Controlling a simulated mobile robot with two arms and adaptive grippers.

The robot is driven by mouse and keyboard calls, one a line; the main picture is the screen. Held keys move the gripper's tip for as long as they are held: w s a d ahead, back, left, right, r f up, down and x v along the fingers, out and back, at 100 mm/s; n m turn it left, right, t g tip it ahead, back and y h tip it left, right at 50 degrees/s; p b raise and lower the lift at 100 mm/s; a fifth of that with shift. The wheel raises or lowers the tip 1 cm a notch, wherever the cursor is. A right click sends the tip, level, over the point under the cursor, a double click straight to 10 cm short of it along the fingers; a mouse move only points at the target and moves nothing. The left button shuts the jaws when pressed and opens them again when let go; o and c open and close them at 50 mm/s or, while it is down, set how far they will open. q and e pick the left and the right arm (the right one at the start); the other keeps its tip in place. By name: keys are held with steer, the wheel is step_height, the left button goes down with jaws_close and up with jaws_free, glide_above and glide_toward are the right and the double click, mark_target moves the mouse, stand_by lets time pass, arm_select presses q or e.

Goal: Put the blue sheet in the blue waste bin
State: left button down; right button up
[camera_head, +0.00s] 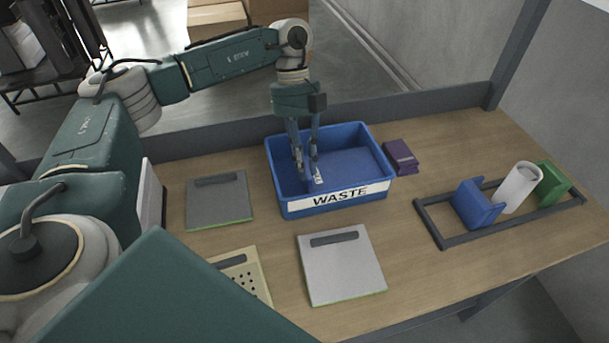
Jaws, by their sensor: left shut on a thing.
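The blue waste bin (377,158) stands on the wooden table, with a white "WASTE" label on its front wall. My left gripper (306,178) points straight down inside the bin, toward its left part. It is shut on a thin blue thing, seemingly the blue sheet (311,171), which is hard to tell from the blue bin behind it. I cannot tell whether the sheet touches the bin floor. My right gripper is not in view.
A grey plate (222,205), a perforated cream plate (246,278) and a light grey plate (345,270) lie left and front of the bin. Purple blocks (400,157) lie right of it. A dark frame (436,228) holds blue, white and green pieces at the right. The back ledge borders the table.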

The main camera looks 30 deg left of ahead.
arm_select(q)
steer(key=shift+f+p, duration=0.3)
steer(key=shift+f, duration=2.1)
steer(key=c, duration=1.7)
jaws_free()
steer(key=shift+o, duration=0.2)
steer(key=b+v, duration=0.2)
steer(key=v, duration=0.9)
steer(key=shift+w+r, duration=0.2)
steer(key=shift+r, duration=0.05)
steer(key=shift+a+r, duration=0.1)
steer(key=shift+r, duration=0.15)
steer(key=shift+f, duration=0.1)
